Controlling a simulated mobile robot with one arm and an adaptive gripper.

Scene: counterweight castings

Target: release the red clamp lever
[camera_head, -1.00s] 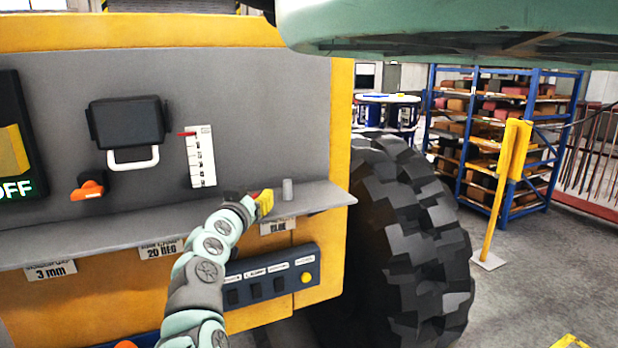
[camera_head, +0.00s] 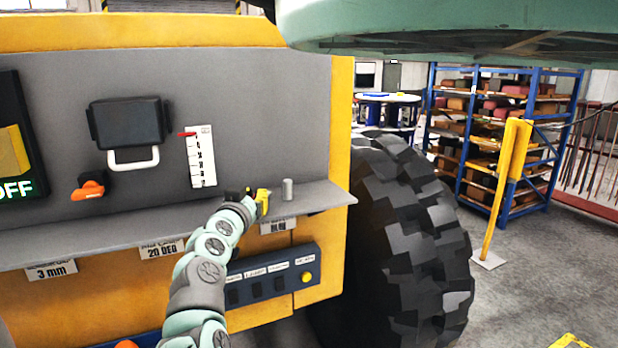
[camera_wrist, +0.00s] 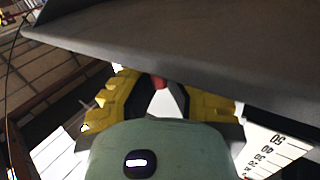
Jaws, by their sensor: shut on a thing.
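A small red piece (camera_wrist: 159,83), which I take to be the clamp lever, shows between the yellow fingers of my gripper (camera_wrist: 158,92) in the wrist view. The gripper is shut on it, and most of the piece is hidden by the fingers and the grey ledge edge. In the head view my gripper (camera_head: 262,200) is at the grey ledge (camera_head: 325,196), just left of a short grey post (camera_head: 287,190). The lever cannot be made out in the head view.
Above the ledge are a white scale with a red pointer (camera_head: 200,160), a dark box with a white handle (camera_head: 127,122) and an orange knob (camera_head: 89,189). A switch panel (camera_head: 270,277) lies below. A large tyre (camera_head: 405,245) stands to the right.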

